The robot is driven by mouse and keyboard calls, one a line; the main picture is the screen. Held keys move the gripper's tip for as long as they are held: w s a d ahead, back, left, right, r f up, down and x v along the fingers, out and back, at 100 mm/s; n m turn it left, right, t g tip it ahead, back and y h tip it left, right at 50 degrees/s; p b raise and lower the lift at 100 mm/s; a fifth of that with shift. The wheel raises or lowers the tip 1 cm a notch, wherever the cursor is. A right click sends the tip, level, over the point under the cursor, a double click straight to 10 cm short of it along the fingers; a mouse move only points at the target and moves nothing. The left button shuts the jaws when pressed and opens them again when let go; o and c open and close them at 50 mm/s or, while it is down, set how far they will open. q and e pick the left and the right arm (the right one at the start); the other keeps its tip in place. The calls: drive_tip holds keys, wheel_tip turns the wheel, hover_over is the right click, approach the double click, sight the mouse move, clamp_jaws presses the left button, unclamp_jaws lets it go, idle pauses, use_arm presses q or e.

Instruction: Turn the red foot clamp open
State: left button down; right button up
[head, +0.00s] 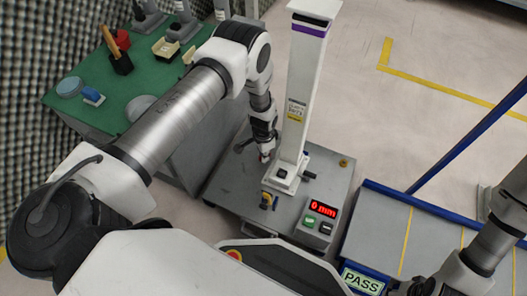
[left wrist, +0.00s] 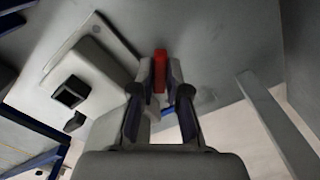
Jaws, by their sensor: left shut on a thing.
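The red foot clamp (left wrist: 159,70) is a small red lever between the two fingers of my left gripper (left wrist: 160,85) in the left wrist view. The fingers press on it from both sides. In the head view my left gripper (head: 265,150) reaches down to the left of the white column's foot, just above the grey base plate (head: 232,185).
The white column (head: 303,100) rises close beside my left gripper. A box with a red "0 mm" display (head: 318,218) stands at the plate's front right. A green-topped bench (head: 88,65) with tools is at left. A blue-edged table (head: 400,235) is at right.

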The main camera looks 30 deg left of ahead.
use_arm(q)
drive_tip(key=n, duration=0.3)
drive_tip(key=shift+s+n+p, duration=0.1)
drive_tip(key=shift+n+p, duration=0.2)
drive_tip(key=shift+p, duration=0.1)
drive_tip(key=shift+d+n+p, duration=0.15)
drive_tip(key=shift+n+p, duration=0.15)
drive_tip(key=shift+n, duration=1.6)
drive_tip(key=c, duration=1.2)
unclamp_jaws()
drive_tip(key=shift+f, duration=0.1)
drive_tip(key=shift+o, duration=0.2)
wheel_tip(320, 180, up, 12)
